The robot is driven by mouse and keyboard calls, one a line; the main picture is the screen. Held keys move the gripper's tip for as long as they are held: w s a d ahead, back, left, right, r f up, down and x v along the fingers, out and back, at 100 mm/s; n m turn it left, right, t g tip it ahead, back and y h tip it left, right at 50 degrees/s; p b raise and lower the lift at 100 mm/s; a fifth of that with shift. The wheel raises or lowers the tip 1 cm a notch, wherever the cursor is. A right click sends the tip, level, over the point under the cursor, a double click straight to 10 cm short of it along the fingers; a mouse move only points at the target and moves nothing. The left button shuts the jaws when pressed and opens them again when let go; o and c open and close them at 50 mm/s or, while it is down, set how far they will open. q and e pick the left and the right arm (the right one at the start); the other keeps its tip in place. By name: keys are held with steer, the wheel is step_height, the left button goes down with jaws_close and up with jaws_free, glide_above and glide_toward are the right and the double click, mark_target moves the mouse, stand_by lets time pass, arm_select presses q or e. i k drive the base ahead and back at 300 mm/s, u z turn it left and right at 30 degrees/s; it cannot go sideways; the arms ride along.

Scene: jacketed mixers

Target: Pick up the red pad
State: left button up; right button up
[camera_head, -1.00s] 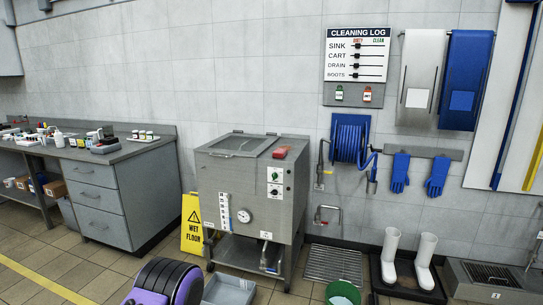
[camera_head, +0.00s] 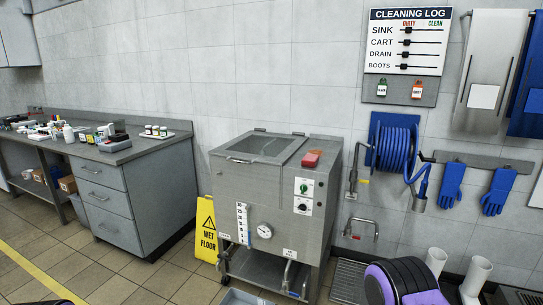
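The red pad (camera_head: 311,158) is a small red block. It lies on the flat right part of the top of the grey steel jacketed mixer (camera_head: 262,200), beside the closed-looking lid (camera_head: 262,147). Nothing touches it but the surface under it. Neither of my grippers is in view. A purple and black rounded part at the bottom right looks like part of my own arm.
A yellow wet floor sign (camera_head: 207,230) stands left of the mixer. A grey counter with drawers (camera_head: 105,195) is further left. A blue hose reel (camera_head: 395,150), blue gloves (camera_head: 452,184) and white boots (camera_head: 473,275) are at the right. Tiled floor (camera_head: 130,280) is clear at front left.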

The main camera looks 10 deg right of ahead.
mark_target(310, 161)
steer(key=z, duration=0.15)
steer(key=i, duration=0.8)
steer(key=z, duration=0.6)
